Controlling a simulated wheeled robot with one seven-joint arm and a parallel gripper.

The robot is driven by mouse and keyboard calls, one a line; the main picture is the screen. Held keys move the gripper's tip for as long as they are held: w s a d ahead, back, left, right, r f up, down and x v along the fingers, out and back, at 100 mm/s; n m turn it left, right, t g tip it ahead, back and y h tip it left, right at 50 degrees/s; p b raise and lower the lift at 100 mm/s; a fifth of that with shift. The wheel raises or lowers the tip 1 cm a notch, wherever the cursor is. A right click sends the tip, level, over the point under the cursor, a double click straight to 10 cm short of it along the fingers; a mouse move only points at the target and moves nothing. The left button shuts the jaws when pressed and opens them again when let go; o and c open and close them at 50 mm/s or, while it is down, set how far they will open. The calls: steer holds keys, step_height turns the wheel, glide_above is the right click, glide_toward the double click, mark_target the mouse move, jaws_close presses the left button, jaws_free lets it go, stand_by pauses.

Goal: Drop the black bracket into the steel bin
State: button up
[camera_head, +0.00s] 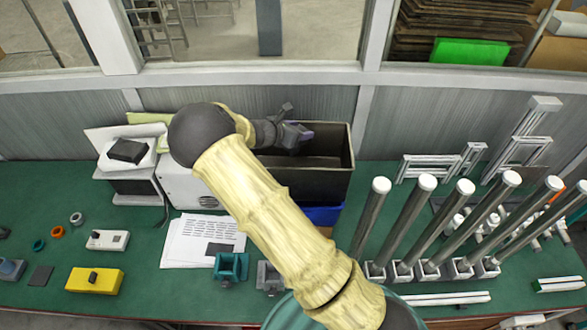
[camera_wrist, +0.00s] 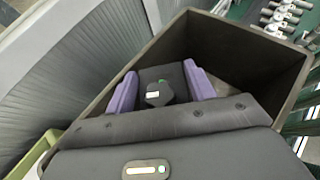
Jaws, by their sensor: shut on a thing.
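My gripper (camera_head: 299,131) is above the open dark steel bin (camera_head: 318,185), near its back rim. In the wrist view, its two purple fingers (camera_wrist: 160,87) are shut on a dark piece, the black bracket (camera_wrist: 165,73). The bracket sits between the fingers, with the bin's interior and walls (camera_wrist: 250,42) around and below it. My arm hides the bin's left part in the head view. The bracket's full shape is not clear.
A white box-shaped device (camera_head: 187,184) stands left of the bin, and a blue box (camera_head: 323,214) is at its front. Tall steel posts (camera_head: 413,222) stand to the right. Small parts, a yellow block (camera_head: 95,281) and papers (camera_head: 190,243) lie on the green table.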

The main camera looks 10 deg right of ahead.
steer(key=shift+w+d+f, duration=0.1)
steer(key=shift+w+d, duration=0.05)
steer(key=o, duration=1.2)
steer(key=shift+o, duration=0.2)
steer(key=b+v, duration=0.5)
steer(key=v, duration=1.2)
steer(key=shift+a+b, duration=0.25)
steer(key=shift+b, duration=0.1)
steer(key=shift+d, duration=0.15)
steer(key=shift+s, duration=0.2)
